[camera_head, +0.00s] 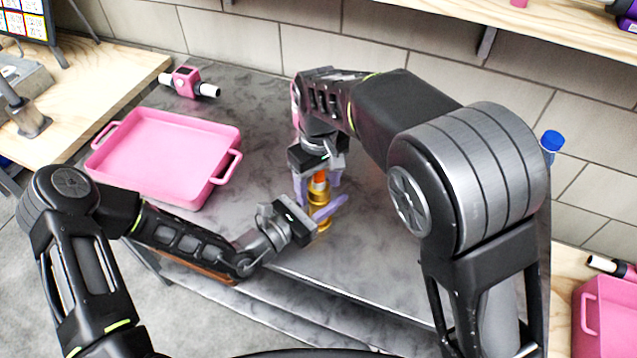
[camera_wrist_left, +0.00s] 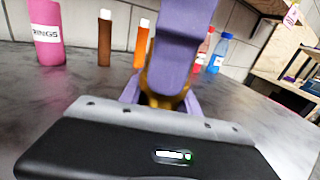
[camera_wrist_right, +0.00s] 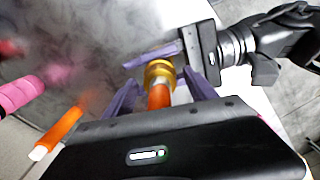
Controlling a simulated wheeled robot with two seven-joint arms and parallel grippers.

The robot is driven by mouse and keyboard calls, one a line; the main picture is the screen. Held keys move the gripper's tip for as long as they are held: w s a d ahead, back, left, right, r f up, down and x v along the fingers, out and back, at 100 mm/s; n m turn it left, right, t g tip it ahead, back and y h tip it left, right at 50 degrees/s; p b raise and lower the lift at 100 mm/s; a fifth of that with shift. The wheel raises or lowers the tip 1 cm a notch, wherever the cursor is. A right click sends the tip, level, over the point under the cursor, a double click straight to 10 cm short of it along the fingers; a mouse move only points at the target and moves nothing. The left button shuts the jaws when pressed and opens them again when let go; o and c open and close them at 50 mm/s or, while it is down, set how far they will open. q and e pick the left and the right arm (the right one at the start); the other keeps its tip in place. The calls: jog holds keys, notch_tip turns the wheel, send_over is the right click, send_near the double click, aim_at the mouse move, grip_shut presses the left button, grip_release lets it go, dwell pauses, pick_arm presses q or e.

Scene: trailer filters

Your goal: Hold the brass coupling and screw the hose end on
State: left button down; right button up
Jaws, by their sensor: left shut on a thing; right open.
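The brass coupling (camera_head: 319,221) stands upright on the grey worktop. My left gripper (camera_head: 328,209) is shut on it from the left side; in the left wrist view a purple finger hides most of the brass (camera_wrist_left: 154,92). The orange hose end (camera_head: 320,178) sits directly above the coupling, in line with it and seemingly touching; how far it is threaded cannot be seen. My right gripper (camera_head: 318,190) points down from above and is open, its purple fingers on either side of the hose end. The right wrist view shows the orange part (camera_wrist_right: 159,97) against the brass (camera_wrist_right: 158,72).
A pink tray (camera_head: 165,150) with handles lies empty at the left. A pink device with white ends (camera_head: 187,82) lies behind it. Several bottles stand at the back, including a pink RINGS container (camera_wrist_left: 46,35) and a blue bottle (camera_wrist_left: 218,52). A pink bin (camera_head: 605,315) is at the right.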

aim_at(311, 208)
notch_tip(311, 208, up, 12)
dwell(0.8)
pick_arm(q)
jog(key=c, duration=0.8)
grip_release()
jog(key=b+v, duration=0.1)
jog(key=v, duration=0.6)
jog(key=shift+s+a, duration=0.25)
jog(key=shift+a, duration=0.05)
pick_arm(e)
jog(key=shift+f, duration=0.65)
